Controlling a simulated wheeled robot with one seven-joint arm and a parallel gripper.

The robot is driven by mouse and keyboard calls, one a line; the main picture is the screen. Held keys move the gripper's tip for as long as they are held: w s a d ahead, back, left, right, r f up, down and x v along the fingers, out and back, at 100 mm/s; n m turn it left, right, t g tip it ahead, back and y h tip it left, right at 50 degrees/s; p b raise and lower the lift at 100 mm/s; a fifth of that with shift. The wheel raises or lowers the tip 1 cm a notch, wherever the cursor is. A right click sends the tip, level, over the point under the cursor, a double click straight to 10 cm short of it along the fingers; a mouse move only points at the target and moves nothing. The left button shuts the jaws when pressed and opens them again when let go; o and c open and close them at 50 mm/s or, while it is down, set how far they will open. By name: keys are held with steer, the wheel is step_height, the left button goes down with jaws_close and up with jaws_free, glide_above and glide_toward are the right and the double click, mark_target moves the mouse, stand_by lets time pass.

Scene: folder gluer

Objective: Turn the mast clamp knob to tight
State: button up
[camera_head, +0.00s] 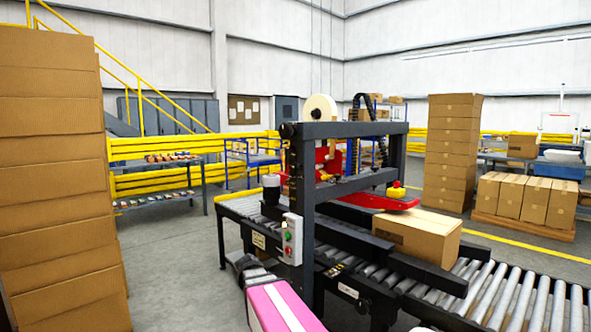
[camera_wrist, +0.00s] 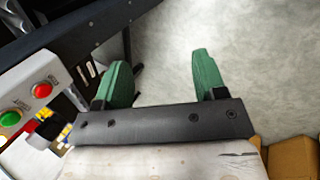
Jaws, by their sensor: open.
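In the head view, a dark frame with two masts (camera_head: 303,215) stands over the roller conveyor. A round black knob (camera_head: 287,130) sits at the top of its near left mast and looks like the clamp knob. Its turn position is too small to read. In the wrist view, my gripper (camera_wrist: 160,62) has two green fingers spread wide, with only floor between them. No knob shows clearly in that view. A control box with red and green buttons (camera_wrist: 27,103) is left of my gripper; it also shows on the mast in the head view (camera_head: 292,240).
A tall stack of flat cardboard (camera_head: 58,190) stands at the left. A dark beam (camera_wrist: 60,45) runs close to my gripper's left. Grey floor is open between stack and machine.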

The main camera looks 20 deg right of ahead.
steer(key=w+d+r+n+t+h, duration=0.2)
steer(key=w+d+r+n+h, duration=0.25)
steer(key=w+r, duration=0.6)
steer(key=n+t+h, duration=0.2)
steer(key=n+h, duration=0.6)
steer(key=n, duration=0.2)
glide_toward(294, 168)
steer(key=shift+y, duration=0.25)
steer(key=x, duration=1)
steer(key=shift+d+r, duration=0.3)
steer(key=shift+d, duration=0.1)
steer(key=shift+s, duration=0.1)
steer(key=c, duration=0.9)
